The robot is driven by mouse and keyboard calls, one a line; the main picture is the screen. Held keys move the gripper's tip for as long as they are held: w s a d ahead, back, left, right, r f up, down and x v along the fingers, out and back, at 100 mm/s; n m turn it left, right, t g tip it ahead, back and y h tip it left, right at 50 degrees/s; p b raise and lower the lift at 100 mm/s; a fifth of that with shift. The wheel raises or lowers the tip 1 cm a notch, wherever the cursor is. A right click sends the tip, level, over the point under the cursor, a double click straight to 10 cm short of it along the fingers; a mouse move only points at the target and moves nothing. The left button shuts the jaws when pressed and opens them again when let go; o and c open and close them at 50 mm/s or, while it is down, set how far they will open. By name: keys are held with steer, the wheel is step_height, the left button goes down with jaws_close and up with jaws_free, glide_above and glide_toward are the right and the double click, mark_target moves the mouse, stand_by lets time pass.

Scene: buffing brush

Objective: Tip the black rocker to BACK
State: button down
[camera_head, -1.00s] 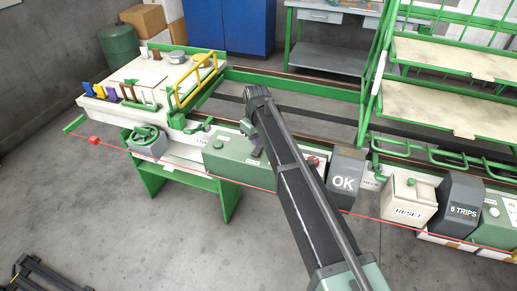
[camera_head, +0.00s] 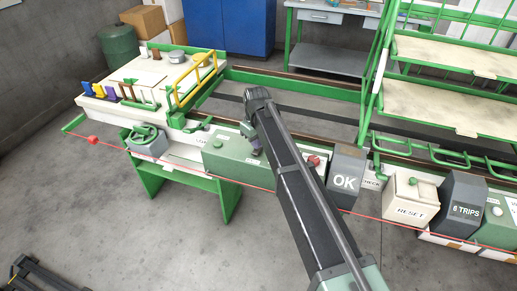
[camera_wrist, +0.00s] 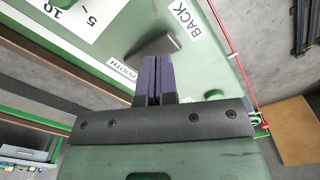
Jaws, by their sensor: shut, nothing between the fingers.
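The black rocker (camera_wrist: 158,46) shows in the wrist view as a dark grey tilted plate on the green panel, just beyond my fingertips. A white BACK label (camera_wrist: 182,18) lies on its upper right side. Another label (camera_wrist: 122,72), partly covered and ending in "OOTH", lies on its lower left side. My gripper (camera_wrist: 160,58) has its purple fingers together and empty, with the tips at or very near the rocker's near edge; I cannot tell whether they touch. In the head view my gripper (camera_head: 256,151) is at the green control box (camera_head: 226,158), and my arm hides the rocker.
A red knob (camera_head: 313,161) and a grey OK box (camera_head: 345,177) stand right of my arm. Farther right are the RESET box (camera_head: 408,203) and a TRIPS sign (camera_head: 464,208). A handwheel (camera_head: 143,135) stands left. A red line runs along the front.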

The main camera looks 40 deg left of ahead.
steer(key=shift+f+b, duration=1.2)
steer(key=shift+f, duration=0.05)
stand_by(0.3)
step_height(320, 180, up, 7)
steer(key=p, duration=0.7)
steer(key=shift+r, duration=0.2)
steer(key=shift+f, duration=0.15)
steer(key=s+d+m, duration=0.2)
steer(key=d+m, duration=0.3)
steer(key=d, duration=1.5)
steer(key=s+d+r+m+p, duration=0.1)
steer(key=s+d+m, duration=0.2)
steer(key=d, duration=1.7)
steer(key=s+d+r+m+p, duration=0.1)
steer(key=d+m, duration=0.6)
steer(key=d, duration=1.4)
steer(key=shift+s+m, duration=0.3)
steer(key=shift+s, duration=0.55)
